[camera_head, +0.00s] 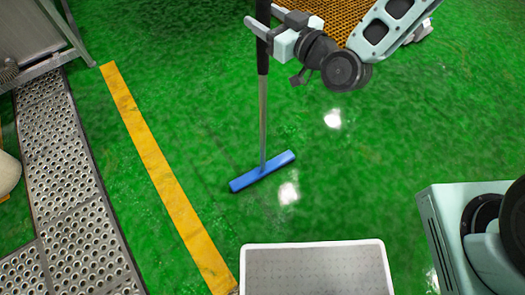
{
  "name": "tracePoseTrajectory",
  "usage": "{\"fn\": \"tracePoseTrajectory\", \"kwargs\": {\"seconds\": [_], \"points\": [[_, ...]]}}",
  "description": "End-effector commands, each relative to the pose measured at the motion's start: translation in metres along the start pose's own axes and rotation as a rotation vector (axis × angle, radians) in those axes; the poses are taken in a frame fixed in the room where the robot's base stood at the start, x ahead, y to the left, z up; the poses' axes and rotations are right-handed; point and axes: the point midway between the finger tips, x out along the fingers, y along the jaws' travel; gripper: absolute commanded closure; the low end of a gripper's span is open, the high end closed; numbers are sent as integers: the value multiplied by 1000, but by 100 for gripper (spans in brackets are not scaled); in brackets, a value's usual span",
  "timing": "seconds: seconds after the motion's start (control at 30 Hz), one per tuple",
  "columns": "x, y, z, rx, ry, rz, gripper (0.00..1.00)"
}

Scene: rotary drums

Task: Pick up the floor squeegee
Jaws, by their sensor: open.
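The floor squeegee has a long handle (263,110), grey metal below and black at the upper part, and a blue head (262,171). It stands upright with the head on the green floor. My gripper (263,20) is open at the black upper handle, near the top of the view. Its two light fingers appear to lie on either side of the handle; I cannot tell whether they touch it. The top end of the handle is cut off by the frame's edge.
A yellow floor line (155,160) runs along the left. Beyond it is a perforated metal walkway (65,160) beside a metal frame (60,30). A brown grating (330,12) lies at the top. The green floor around the squeegee head is clear.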

Motion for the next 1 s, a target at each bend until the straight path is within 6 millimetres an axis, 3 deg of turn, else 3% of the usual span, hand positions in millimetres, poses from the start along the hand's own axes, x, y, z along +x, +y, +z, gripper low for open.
{"fn": "tracePoseTrajectory", "kwargs": {"seconds": [0.2,0.5,0.7,1.0], "points": [[30,0,-2,1,2,0,46],[34,0,-1,0,1,0,46],[34,0,-1,0,1,0,99],[34,0,-4,-1,5,0,98]]}}
